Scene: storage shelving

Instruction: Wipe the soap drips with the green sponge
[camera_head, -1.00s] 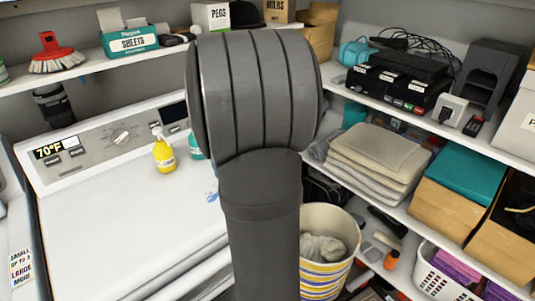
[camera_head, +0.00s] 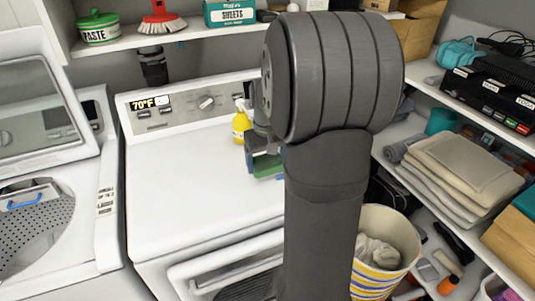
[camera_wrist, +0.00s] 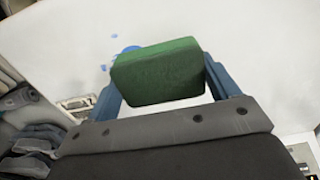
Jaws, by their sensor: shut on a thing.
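The green sponge (camera_wrist: 157,72) is held between the two blue-grey fingers of my gripper (camera_wrist: 162,82). In the head view the gripper (camera_head: 262,145) and the sponge (camera_head: 267,165) show just left of my arm, over the white machine top (camera_head: 190,180). In the wrist view blue soap drips (camera_wrist: 130,48) lie on the white surface just past the sponge's far edge, partly hidden by it; a small spot lies further out. I cannot tell whether the sponge touches the surface. The drips are hidden in the head view.
A yellow spray bottle (camera_head: 241,125) stands at the back of the machine, close to the gripper. A shelf (camera_head: 130,42) with a red brush (camera_head: 161,18) runs above. An open washer (camera_head: 40,230) is at left, a striped bin (camera_head: 385,245) at right. The machine's left top is clear.

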